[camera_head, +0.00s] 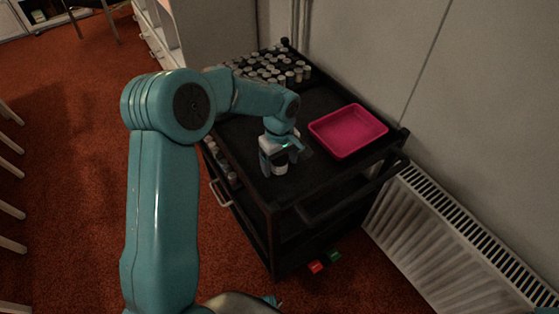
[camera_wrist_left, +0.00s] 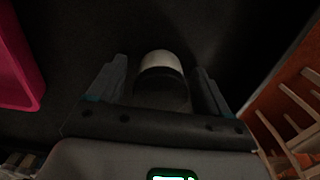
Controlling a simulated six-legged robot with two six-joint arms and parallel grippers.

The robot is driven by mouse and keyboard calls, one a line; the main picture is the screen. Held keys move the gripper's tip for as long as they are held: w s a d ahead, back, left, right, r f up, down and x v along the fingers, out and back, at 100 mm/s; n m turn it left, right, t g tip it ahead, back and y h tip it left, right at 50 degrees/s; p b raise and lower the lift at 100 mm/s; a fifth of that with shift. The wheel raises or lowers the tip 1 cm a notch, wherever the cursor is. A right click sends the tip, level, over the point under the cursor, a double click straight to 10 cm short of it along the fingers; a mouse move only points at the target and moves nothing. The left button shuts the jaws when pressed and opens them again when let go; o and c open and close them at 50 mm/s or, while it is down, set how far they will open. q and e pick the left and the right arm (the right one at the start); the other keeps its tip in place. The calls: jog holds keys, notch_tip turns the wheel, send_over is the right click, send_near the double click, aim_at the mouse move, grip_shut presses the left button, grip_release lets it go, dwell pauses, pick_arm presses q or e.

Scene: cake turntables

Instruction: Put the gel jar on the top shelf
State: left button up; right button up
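The gel jar (camera_head: 280,169) has a white body and a dark upper part. It is on or just above the bare black top shelf (camera_head: 238,133) of the cart, near the front edge, and looks upright. It also shows in the left wrist view (camera_wrist_left: 161,64), between the fingers. My left gripper (camera_head: 275,155) reaches down around the jar from above. In the wrist view its fingers (camera_wrist_left: 160,85) stand either side with narrow dark gaps, so it looks open. Whether the jar's base touches the shelf is hard to see.
A pink tray (camera_head: 348,131) lies on the shelf to the right of the jar. Several small jars (camera_head: 270,67) crowd the shelf's back end. A wall and radiator (camera_head: 455,240) stand to the right. Red and green items (camera_head: 316,267) lie by the cart's foot.

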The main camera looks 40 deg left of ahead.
pick_arm(q)
jog(key=shift+r, duration=0.1)
jog(key=shift+r+p, duration=0.25)
jog(key=shift+p, duration=0.05)
notch_tip(320, 180, up, 12)
jog(key=p, duration=0.1)
jog(key=shift+f, duration=0.15)
dwell(0.4)
